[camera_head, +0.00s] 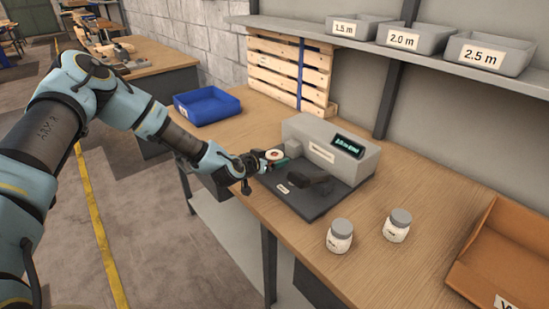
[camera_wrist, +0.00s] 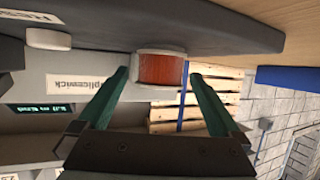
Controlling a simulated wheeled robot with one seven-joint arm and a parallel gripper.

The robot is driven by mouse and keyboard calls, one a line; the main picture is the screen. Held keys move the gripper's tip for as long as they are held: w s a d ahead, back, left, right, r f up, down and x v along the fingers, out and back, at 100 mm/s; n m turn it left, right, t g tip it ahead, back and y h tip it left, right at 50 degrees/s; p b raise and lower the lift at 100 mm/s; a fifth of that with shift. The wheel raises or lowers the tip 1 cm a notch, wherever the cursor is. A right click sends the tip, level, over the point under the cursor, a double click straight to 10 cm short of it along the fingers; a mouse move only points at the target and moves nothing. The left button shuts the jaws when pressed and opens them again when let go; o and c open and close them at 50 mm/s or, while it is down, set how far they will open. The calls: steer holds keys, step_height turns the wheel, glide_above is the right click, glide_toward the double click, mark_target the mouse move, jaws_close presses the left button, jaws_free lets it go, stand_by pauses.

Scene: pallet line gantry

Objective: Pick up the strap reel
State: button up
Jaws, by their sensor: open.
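The strap reel is a small orange-red spool with pale flanges; in the wrist view (camera_wrist: 161,70) it stands on the dark base plate, and that picture is turned upside down. In the head view the reel (camera_head: 275,155) shows at the left end of the grey machine. My gripper (camera_head: 269,165) is at the reel, low over the base plate's edge. In the wrist view my gripper (camera_wrist: 158,76) is open, with one green finger on each side of the reel and gaps between. I cannot tell how deep the reel sits between the fingertips.
The grey splicing machine (camera_head: 340,155) with a lit display stands behind the dark base plate (camera_head: 305,202), which carries a black lever (camera_head: 311,182). Two jars (camera_head: 339,236) (camera_head: 397,225) stand to the right. A blue tray (camera_head: 207,106) and wooden pallet (camera_head: 285,72) are at the back.

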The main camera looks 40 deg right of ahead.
steer(key=c, duration=1.5)
steer(key=shift+r, duration=0.1)
steer(key=shift+c, duration=0.2)
